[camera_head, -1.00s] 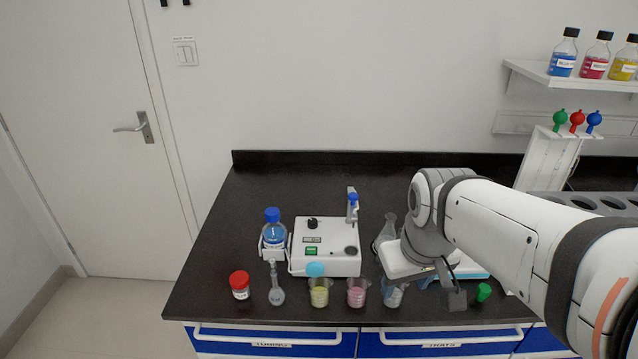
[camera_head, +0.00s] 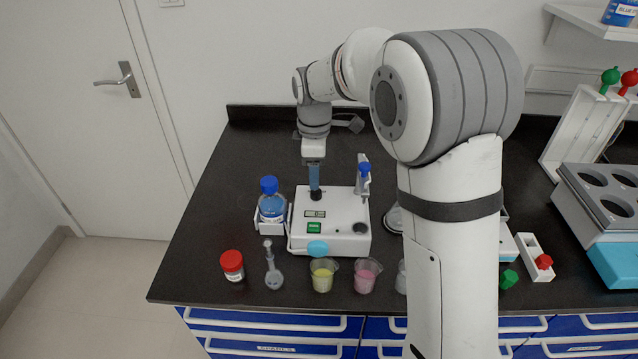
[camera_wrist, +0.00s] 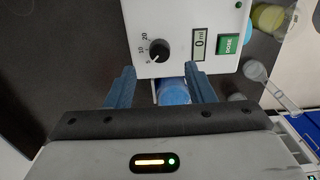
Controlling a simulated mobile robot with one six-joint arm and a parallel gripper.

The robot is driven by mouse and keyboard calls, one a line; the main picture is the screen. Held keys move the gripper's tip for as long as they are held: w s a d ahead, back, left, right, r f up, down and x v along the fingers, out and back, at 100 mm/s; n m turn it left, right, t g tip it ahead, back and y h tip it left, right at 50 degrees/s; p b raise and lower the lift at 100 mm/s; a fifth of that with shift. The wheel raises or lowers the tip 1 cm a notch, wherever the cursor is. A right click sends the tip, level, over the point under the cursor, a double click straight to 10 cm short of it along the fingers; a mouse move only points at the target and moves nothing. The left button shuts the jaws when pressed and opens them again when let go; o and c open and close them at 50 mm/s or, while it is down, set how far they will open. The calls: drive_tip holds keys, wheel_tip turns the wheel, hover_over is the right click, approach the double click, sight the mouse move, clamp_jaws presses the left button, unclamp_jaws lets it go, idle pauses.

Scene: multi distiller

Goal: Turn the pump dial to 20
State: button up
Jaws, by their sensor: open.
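The white pump box (camera_head: 340,215) stands on the black bench. Its black dial (camera_wrist: 159,50) has marks 5, 10 and 20 beside it, and its white pointer line appears to face the 5. The display (camera_wrist: 200,43) reads 0 ml, beside a green DOSE button (camera_wrist: 229,45). In the head view the dial (camera_head: 316,196) is partly hidden under my gripper (camera_head: 315,186). My gripper points down over the dial. In the wrist view its blue fingers (camera_wrist: 159,80) are spread apart with no object held; the dial shows just beyond them, not clasped.
A blue-capped bottle (camera_head: 271,203) stands close left of the pump; its cap shows below the pump in the wrist view (camera_wrist: 173,92). A flask (camera_head: 273,272), red-capped jar (camera_head: 232,265) and beakers (camera_head: 323,273) stand along the front. A blue-topped post (camera_head: 364,178) rises at the pump's back right.

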sight(316, 194)
wheel_tip(316, 194, down, 5)
drive_tip(key=shift+d+f, duration=0.1)
drive_tip(key=shift+f, duration=0.1)
